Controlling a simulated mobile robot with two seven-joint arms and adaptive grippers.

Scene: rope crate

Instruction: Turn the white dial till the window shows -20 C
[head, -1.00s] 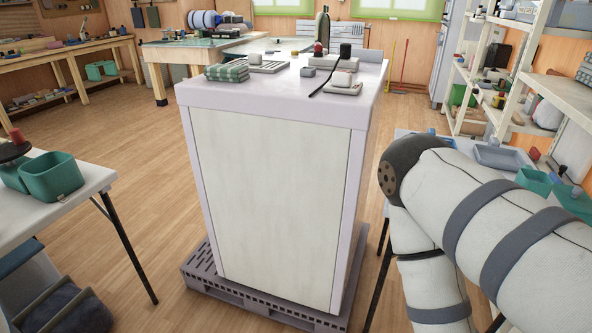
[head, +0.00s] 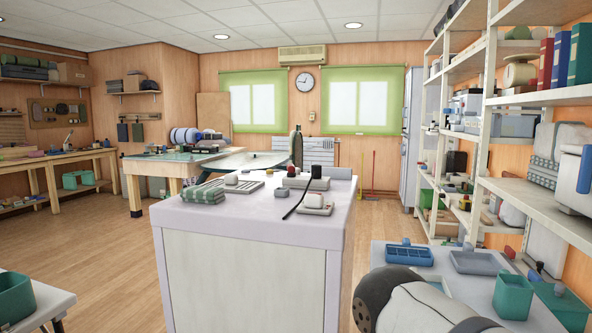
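A pale crate (head: 250,270) with a lilac-grey lid stands in the middle of the head view. On its lid, near the right front edge, is a small white block-like piece (head: 314,199) on a pale base. Another small white piece (head: 231,180) sits on a flat grey slatted plate at the left. Either could be the white dial; I cannot tell which. No window or temperature reading is legible at this distance. Part of my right arm shows at the bottom right, apart from the crate. Neither gripper is in view.
The lid also holds a green checked cloth (head: 203,195), a black cylinder (head: 316,171), a dark thin strip (head: 295,203) and a dark green bottle (head: 296,149). A side table with blue trays (head: 402,254) stands at the right, below shelving.

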